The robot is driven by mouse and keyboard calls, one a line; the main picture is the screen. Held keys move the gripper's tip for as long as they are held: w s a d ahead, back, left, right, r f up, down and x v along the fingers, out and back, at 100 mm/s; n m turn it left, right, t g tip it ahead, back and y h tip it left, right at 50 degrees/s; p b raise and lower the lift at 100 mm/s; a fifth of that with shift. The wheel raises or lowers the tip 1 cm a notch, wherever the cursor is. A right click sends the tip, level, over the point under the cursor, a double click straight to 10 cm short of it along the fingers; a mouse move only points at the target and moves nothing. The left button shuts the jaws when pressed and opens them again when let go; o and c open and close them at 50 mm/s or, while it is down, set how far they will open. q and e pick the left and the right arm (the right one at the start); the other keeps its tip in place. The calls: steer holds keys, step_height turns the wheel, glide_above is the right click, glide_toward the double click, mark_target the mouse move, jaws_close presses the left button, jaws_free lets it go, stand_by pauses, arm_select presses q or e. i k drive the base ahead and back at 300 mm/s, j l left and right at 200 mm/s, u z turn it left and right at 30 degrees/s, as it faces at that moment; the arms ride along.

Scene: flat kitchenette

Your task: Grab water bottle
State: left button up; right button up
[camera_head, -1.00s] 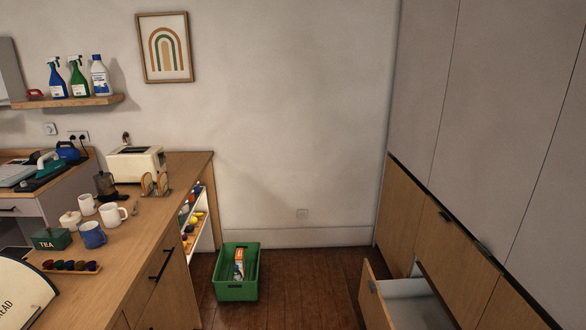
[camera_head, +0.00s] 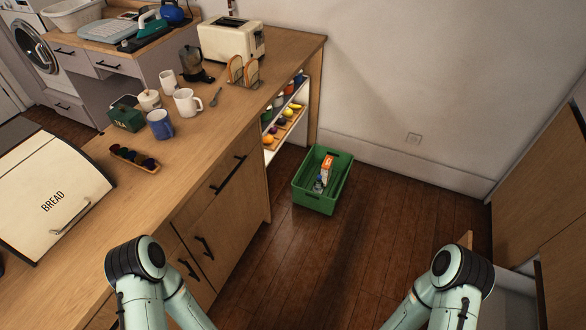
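A green crate (camera_head: 338,199) stands on the floor beyond the end of the counter. In it are an orange-and-white carton (camera_head: 327,165) and a small clear-and-blue item (camera_head: 318,184) that looks like a bottle; it is too small to be sure. Parts of both my arms show at the bottom of the view, left and right of the middle. Both my grippers are out of view, so I cannot see their state. Neither arm part touches the crate.
The wooden counter (camera_head: 215,105) fills the left, with a bread box (camera_head: 52,195), mugs and a toaster (camera_head: 231,38). Open shelves (camera_head: 288,118) at its end hold fruit. An open drawer (camera_head: 466,240) juts out at right. The wooden floor between is clear.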

mark_target(317, 185)
steer(key=i+l+u, duration=0.5)
steer(key=u, duration=0.15)
steer(key=i+l+u, duration=0.45)
steer(key=l+u, duration=0.25)
steer(key=i+l+u, duration=0.1)
steer(key=l+u, duration=0.2)
steer(key=l, duration=0.25)
steer(key=l+u, duration=0.25)
steer(key=l, duration=0.35)
steer(key=l+u, duration=0.3)
steer(key=l, duration=0.25)
steer(key=k+l+u, duration=0.25)
steer(key=l, duration=0.3)
steer(key=i+l, duration=0.05)
steer(key=i, duration=0.05)
